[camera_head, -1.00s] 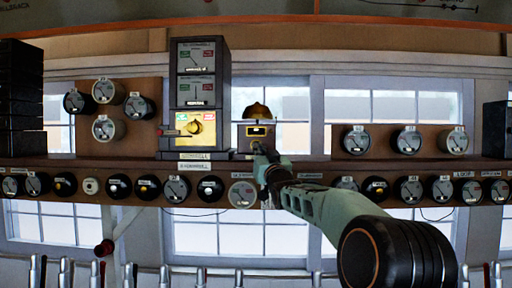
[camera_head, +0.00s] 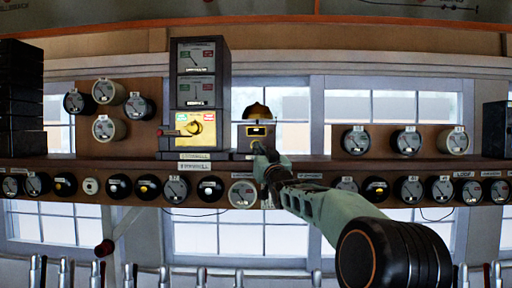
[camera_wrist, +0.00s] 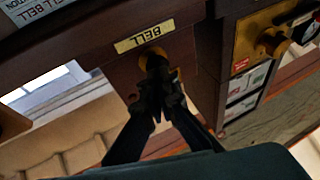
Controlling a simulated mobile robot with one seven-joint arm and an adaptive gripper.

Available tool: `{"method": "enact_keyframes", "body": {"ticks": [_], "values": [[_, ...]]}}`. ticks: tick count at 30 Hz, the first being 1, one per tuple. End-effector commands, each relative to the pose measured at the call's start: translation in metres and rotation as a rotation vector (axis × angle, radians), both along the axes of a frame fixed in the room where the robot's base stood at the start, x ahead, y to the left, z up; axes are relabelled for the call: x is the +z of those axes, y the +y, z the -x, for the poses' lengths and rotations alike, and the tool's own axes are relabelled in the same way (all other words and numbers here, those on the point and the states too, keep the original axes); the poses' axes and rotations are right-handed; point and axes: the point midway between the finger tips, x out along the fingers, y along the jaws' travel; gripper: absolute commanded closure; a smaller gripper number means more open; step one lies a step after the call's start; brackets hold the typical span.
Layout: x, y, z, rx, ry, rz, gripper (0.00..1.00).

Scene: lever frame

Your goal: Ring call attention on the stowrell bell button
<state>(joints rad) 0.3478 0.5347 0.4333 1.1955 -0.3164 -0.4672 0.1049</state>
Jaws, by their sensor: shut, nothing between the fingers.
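The bell is a dark wooden box (camera_head: 244,143) with a brass dome (camera_head: 257,111) on top, standing on the shelf. In the wrist view its box (camera_wrist: 100,50) carries a "BELL" label (camera_wrist: 145,35). Just by that label a round brass button (camera_wrist: 146,52) shows at the fingertips, which hide most of it. My gripper (camera_wrist: 156,62) is shut and empty, its tips at the button. They look to be touching it, but I cannot tell whether it is pressed in. In the head view my gripper (camera_head: 260,149) is in front of the box's lower part.
Left of the bell stands a tall instrument case (camera_head: 203,128) with a yellow-plated knob, which also shows in the wrist view (camera_wrist: 270,42). The shelf (camera_head: 300,168) has a row of round dials along its front. Dial panels flank both sides. Lever tops line the bottom edge.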

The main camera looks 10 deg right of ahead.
Motion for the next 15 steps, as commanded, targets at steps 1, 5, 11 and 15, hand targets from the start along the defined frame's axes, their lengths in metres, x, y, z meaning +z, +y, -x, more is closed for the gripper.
{"method": "enact_keyframes", "body": {"ticks": [1,5,11,15], "values": [[0.0,0.0,-0.002,0.0,0.001,-0.001,1.0],[0.0,-0.001,-0.007,0.0,0.0,-0.001,1.0],[-0.001,0.0,-0.003,0.0,-0.002,0.0,1.0],[-0.002,0.001,0.004,0.0,-0.002,0.001,1.0]]}}
